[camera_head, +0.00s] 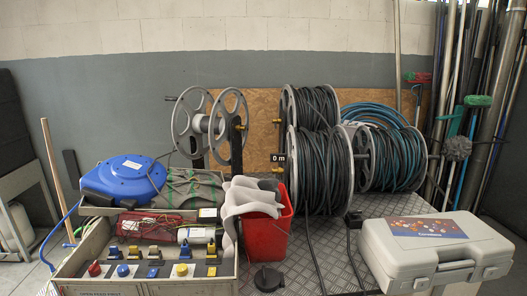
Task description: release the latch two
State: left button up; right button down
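Neither of my grippers shows in the head view. No part is marked as latch two, so I cannot tell which it is. A grey hard case (440,252) with a picture label (428,227) on its lid lies closed at the right front. An empty grey reel (210,125) stands upright on a dark frame at the centre back.
Full hose reels (320,165) and a teal hose reel (397,160) stand behind the case. A red bucket (266,235) with a grey cloth, a blue cable reel (128,178) and an open box (90,258) of connectors crowd the left. Patterned metal between bucket and case is partly clear.

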aim_at(489, 272)
jog(key=z, duration=1.25)
